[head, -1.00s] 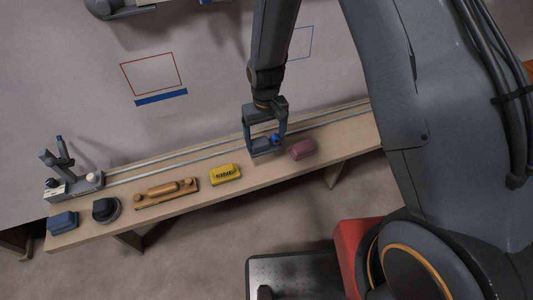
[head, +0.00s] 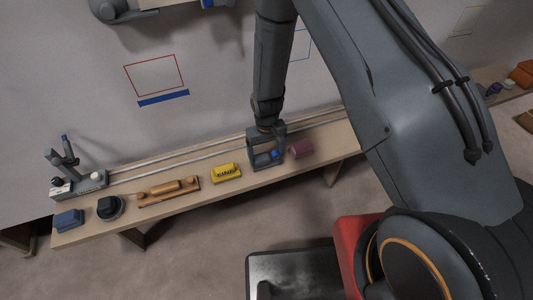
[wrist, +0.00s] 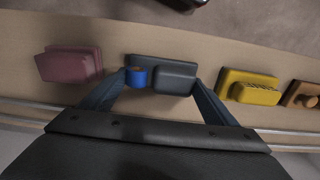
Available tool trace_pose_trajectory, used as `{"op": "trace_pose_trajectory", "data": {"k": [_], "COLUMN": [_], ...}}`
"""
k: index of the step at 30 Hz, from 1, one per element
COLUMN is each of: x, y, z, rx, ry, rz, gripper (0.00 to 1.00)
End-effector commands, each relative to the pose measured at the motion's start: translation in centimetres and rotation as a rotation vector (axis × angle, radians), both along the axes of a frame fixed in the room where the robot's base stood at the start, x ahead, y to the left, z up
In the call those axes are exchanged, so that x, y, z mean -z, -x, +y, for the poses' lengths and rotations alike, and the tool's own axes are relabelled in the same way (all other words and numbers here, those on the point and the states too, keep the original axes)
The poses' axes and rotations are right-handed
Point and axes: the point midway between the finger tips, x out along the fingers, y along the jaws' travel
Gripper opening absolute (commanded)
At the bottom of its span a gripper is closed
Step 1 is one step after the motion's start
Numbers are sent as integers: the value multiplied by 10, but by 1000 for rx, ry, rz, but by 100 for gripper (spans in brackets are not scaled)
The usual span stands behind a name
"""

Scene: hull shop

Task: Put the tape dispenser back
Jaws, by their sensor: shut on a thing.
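The tape dispenser (head: 262,160) has a dark grey body and a blue tape roll. It also shows in the wrist view, with its grey body (wrist: 172,70) to the right of the roll. My gripper (head: 267,155) is shut on it, with one finger at each end, as the wrist view of my gripper (wrist: 160,78) shows. The dispenser is at the wooden shelf (head: 195,205), in the gap between a yellow block (head: 227,173) and a dull pink block (head: 301,149). I cannot tell surely whether its underside touches the shelf.
In the wrist view the pink block (wrist: 70,65) is close on the left and the yellow block (wrist: 248,88) on the right. Further left on the shelf are a wooden tool (head: 168,191), a black round thing (head: 110,207), a blue block (head: 68,220) and a grey stand (head: 80,184).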

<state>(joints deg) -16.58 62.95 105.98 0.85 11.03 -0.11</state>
Motion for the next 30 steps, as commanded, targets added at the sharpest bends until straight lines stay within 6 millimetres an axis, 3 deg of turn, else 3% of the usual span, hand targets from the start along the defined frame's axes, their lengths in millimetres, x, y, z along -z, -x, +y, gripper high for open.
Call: {"op": "trace_pose_trajectory", "data": {"k": [2,3,6,17,30], "x": [0,1,0,-8,-74], "y": [0,0,0,-1,-1], "z": [0,0,0,0,0], "rx": [0,0,0,0,0], "ry": [0,0,0,-1,-1], "rz": [0,0,0,-2,-4], "gripper": [62,87,100,100,100]}}
